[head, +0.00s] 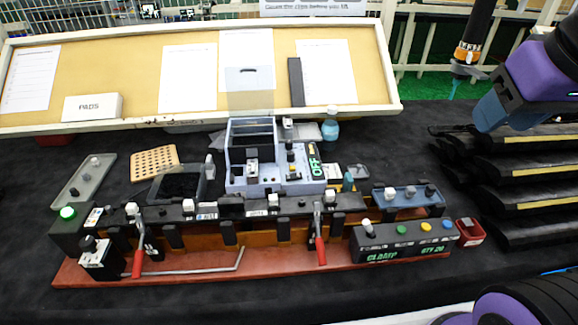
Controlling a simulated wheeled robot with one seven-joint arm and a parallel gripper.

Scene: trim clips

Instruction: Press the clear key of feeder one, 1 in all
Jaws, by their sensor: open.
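A light-blue machine (236,185) with an open-topped hopper stands at mid-table, possibly feeder one; no feeder number is readable. No key label is legible, so I cannot tell which is the clear key. My gripper (487,112) is at the upper right, on the end of my purple arm. It is open and empty, high above the black racks and well right of the machine. Its fingertips show poorly.
A fixture rail (230,232) with red-handled clamps (320,250) runs in front of the machine. A black control box (400,243) has coloured buttons. A dark hanging tool (478,30) is left of my gripper. Black racks (525,170) fill the right.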

